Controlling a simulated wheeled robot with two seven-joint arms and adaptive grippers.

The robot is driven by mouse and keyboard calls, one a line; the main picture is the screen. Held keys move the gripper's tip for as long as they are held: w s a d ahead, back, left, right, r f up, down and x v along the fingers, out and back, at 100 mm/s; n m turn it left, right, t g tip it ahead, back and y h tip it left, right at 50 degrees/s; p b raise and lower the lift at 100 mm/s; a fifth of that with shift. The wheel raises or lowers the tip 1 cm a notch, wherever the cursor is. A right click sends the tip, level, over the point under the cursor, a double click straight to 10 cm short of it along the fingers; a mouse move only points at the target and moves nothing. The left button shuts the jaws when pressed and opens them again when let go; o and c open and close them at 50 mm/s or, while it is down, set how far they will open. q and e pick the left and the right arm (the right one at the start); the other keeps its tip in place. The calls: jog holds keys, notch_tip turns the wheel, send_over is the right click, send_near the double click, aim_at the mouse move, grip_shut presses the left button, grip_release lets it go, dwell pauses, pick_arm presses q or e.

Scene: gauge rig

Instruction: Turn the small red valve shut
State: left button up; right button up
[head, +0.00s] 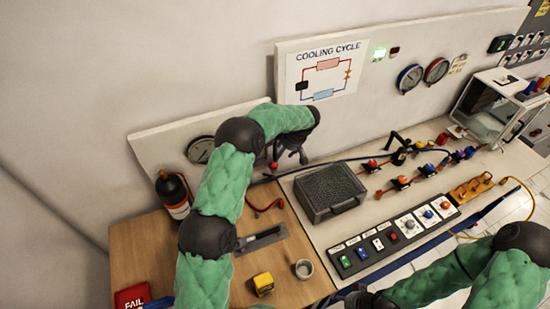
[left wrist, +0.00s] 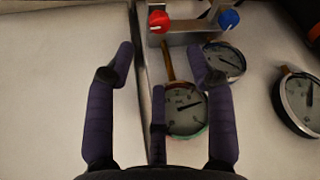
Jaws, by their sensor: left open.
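A small red valve knob (left wrist: 158,20) sits on a grey metal bracket at the top of the left wrist view, beside a blue knob (left wrist: 228,19). My left gripper (left wrist: 160,62) is open and empty. Its fingers point toward the red knob and stay apart from it. In the head view my left gripper (head: 290,151) is near the wall board, and a small red part (head: 273,165) shows just below it; I cannot tell if this is the same knob. My right gripper (head: 352,296) is partly cut off at the bottom edge, its fingers unclear.
Gauges (left wrist: 186,110) lie behind and between my left fingers. A dark case (head: 329,190) stands on the bench right of my left arm. Pipes with red valves (head: 401,181) and a button panel (head: 395,235) are farther right.

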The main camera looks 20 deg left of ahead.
aim_at(274, 164)
pick_arm(q)
jog(key=p+x, duration=0.2)
jog(key=x, duration=0.9)
jog(key=shift+c, duration=0.3)
jog(key=shift+d, duration=0.1)
jog(key=c, duration=1)
